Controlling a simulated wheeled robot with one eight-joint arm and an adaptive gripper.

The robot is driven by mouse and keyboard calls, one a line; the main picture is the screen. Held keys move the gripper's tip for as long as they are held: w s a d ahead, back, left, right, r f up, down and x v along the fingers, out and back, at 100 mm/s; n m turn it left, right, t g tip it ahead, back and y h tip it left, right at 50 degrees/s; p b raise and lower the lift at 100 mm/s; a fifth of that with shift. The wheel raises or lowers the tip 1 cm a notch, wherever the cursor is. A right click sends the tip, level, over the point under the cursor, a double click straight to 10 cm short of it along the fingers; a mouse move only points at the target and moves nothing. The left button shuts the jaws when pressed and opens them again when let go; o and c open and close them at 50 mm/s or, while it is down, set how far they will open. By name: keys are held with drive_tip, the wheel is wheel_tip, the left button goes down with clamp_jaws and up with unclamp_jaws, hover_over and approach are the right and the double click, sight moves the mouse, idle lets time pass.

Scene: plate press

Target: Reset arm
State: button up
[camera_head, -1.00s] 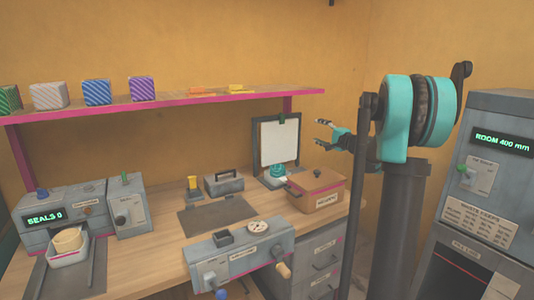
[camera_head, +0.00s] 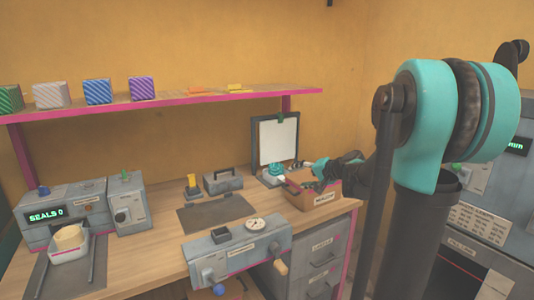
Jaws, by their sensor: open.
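My gripper (camera_head: 299,173) is open, with nothing seen between its fingers. It points left, over or in front of the brown box (camera_head: 314,200) at the right end of the workbench. It covers part of the box's top, and I cannot tell whether it touches the box. My teal and black arm reaches in from the right side of the view.
The workbench (camera_head: 150,235) carries the "SEALS 0" machine (camera_head: 62,212), a white tray (camera_head: 68,250), a grey mat (camera_head: 216,213) and a press panel (camera_head: 238,245). A clipboard (camera_head: 276,142) stands behind the box. Patterned cubes sit on the pink-edged shelf (camera_head: 180,101). Grey drawers (camera_head: 322,255) are below.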

drive_tip(key=s+d+f+n+g+h, duration=0.1)
drive_tip(key=s+d+f+n+h, duration=0.1)
drive_tip(key=s+f, duration=0.4)
drive_tip(key=s+d+f+n+g+h, duration=0.1)
drive_tip(key=s+f, duration=0.6)
drive_tip(key=s, duration=0.7)
drive_tip(key=s+d+f+n+g+h, duration=0.2)
drive_tip(key=s+f, duration=0.4)
drive_tip(key=s, duration=0.4)
drive_tip(key=g+h, duration=0.1)
drive_tip(key=h, duration=0.1)
drive_tip(key=shift+d+f+n+h, duration=0.15)
drive_tip(key=shift+d+n+h, duration=0.15)
drive_tip(key=shift+d, duration=0.1)
